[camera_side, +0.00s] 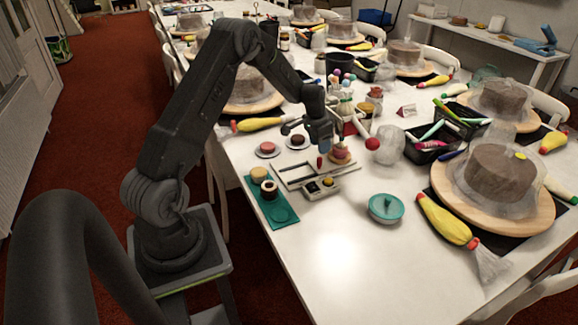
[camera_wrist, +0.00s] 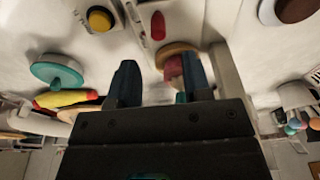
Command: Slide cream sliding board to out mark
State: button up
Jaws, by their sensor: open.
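A cream flat board with a slot or rails (camera_side: 297,174) lies on the white table, just below my gripper in the side view. Part of a cream strip shows at the right of the wrist view (camera_wrist: 226,72). A red upright peg (camera_side: 320,162) stands by the board and shows as a red oval in the wrist view (camera_wrist: 158,26). My gripper (camera_side: 324,147) is open above the table, with its fingers apart in the wrist view (camera_wrist: 161,80). A pink-topped round piece (camera_side: 340,155) is close by, partly behind a finger in the wrist view. I cannot make out an out mark.
A small cream box with a yellow button (camera_side: 328,182) sits in front. A teal mat (camera_side: 281,214) with small round pieces lies left. A teal lid (camera_side: 386,208) is to the right. Small cakes on plates (camera_side: 267,149) stand behind.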

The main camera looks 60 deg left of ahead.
aim_at(319, 158)
notch_tip(319, 158, down, 6)
jog(key=shift+f, duration=0.1)
jog(key=shift+r, duration=0.2)
jog(key=shift+c, duration=0.7)
jog(key=c, duration=0.6)
jog(key=shift+s, duration=6.05)
jog(key=o, duration=0.7)
jog(key=shift+o, duration=0.2)
jog(key=shift+r, duration=0.1)
